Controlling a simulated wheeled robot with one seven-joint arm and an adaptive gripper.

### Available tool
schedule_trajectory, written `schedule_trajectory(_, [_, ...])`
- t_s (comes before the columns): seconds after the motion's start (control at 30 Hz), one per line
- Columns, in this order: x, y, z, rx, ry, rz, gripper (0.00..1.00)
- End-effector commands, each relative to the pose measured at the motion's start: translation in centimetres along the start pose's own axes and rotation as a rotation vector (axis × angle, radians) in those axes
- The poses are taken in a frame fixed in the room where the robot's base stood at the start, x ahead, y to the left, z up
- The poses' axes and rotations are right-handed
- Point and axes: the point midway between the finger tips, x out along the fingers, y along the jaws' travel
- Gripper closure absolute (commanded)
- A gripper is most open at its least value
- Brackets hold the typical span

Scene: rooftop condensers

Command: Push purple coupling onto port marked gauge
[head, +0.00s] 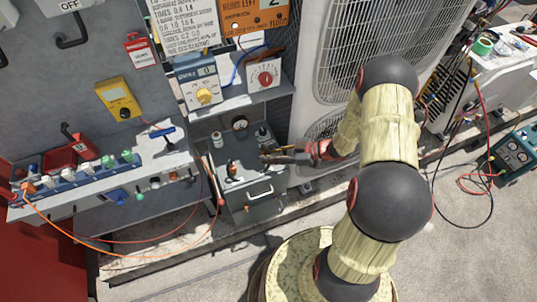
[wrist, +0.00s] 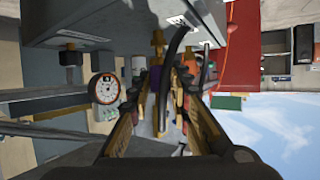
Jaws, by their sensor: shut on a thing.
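My gripper (head: 275,157) reaches in from the right over a grey box with a handle. In the wrist view my gripper's fingers (wrist: 165,90) are closed together around a small piece. A purple patch (wrist: 155,79), which looks like the purple coupling, shows at the fingertips beside a brass-coloured part. The fingers hide most of it. In the head view the coupling is too small or hidden to tell. No port marking is readable in either view, so I cannot tell which port is the gauge one or whether the coupling touches it.
A round dial (head: 240,123) stands behind the grey box (head: 250,182); a dial also shows in the wrist view (wrist: 105,88). A black-and-orange knob (head: 232,171) is left of the fingertips. A fan unit (head: 345,45) is close behind my arm. An orange cable (head: 110,266) loops left.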

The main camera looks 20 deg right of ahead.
Motion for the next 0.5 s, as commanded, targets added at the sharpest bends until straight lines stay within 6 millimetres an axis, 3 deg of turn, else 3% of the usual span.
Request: schedule_trajectory(0.5, [0.25, 0.03, 0.60, -0.001, 0.000, 0.000, 1.00])
